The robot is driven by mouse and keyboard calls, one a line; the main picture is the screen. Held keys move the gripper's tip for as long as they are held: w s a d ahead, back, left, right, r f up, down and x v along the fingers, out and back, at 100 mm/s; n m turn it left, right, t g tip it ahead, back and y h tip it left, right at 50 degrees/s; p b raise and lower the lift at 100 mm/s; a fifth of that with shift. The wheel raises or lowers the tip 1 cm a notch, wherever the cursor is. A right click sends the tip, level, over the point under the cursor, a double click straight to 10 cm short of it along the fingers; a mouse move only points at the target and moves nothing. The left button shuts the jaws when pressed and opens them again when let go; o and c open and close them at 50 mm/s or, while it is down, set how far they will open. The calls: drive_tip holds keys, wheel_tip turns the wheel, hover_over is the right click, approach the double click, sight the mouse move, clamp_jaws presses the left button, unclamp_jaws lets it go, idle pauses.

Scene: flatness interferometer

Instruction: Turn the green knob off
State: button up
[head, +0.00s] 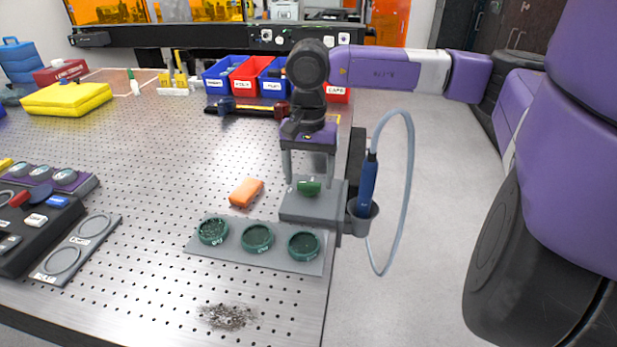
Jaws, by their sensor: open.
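The green knob (309,187) sits on top of a grey block (311,209) at the right edge of the perforated metal table. Its grip lies roughly crosswise in the picture. My gripper (309,179) points down over the block, with its fingers apart on the left and right of the knob. The fingers look open; whether either one touches the knob cannot be told from this view.
A blue tool (368,183) with a looped hose stands in a grey cup (361,222) just right of the block. An orange block (246,192) lies to the left. A grey plate (281,264) with green-rimmed dishes lies in front. Labelled bins (251,76) stand behind.

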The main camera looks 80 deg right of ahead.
drive_tip(key=shift+f, duration=0.45)
drive_tip(key=shift+c, duration=0.4)
drive_tip(key=c, duration=1.3)
